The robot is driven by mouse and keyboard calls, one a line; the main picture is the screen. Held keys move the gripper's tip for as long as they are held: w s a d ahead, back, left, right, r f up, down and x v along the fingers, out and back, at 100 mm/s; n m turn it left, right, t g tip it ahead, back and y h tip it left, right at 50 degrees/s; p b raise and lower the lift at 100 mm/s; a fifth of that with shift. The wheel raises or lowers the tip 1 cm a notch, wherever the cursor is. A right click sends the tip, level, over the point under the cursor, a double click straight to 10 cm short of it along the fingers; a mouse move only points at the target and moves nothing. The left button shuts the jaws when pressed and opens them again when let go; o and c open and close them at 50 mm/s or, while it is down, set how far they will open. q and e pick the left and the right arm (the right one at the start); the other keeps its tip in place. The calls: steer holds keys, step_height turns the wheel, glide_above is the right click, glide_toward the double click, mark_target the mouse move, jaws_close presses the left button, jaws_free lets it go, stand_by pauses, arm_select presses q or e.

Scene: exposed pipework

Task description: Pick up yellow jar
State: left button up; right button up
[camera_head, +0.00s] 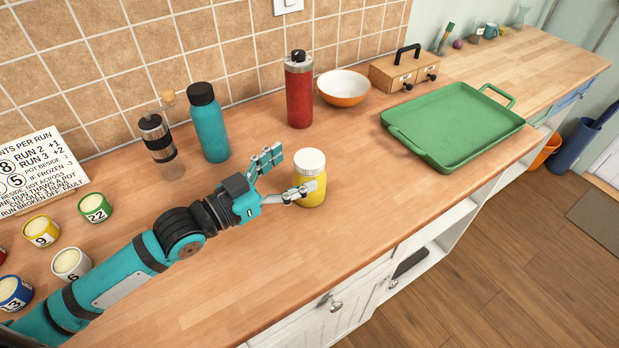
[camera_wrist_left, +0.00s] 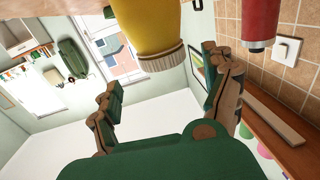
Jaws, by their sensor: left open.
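The yellow jar (camera_head: 313,190) with a white lid stands upright on the wooden counter. My left gripper (camera_head: 288,174) is open just left of the jar, its fingers pointing toward it. The nearer finger overlaps the front of the jar in the head view; the other finger is behind and to the left. In the left wrist view the picture is upside down; the jar (camera_wrist_left: 138,22) shows at the top, between the directions of the two spread fingers of the left gripper (camera_wrist_left: 160,82). Whether a finger touches the jar cannot be told. My right gripper is not in view.
A red bottle (camera_head: 299,92), a teal bottle (camera_head: 209,125) and a glass bottle with a black band (camera_head: 158,140) stand behind. An orange bowl (camera_head: 343,88), a drawer box (camera_head: 404,73) and a green tray (camera_head: 453,125) are to the right. Numbered cups (camera_head: 95,208) are left. Counter right of the jar is clear.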

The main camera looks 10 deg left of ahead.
mark_target(309, 158)
arm_select(q)
steer(key=x, duration=0.2)
steer(key=p+x, duration=0.1)
steer(key=x, duration=0.2)
steer(key=shift+w+a, duration=0.15)
steer(key=shift+w, duration=0.2)
steer(key=shift+s, duration=0.1)
jaws_close()
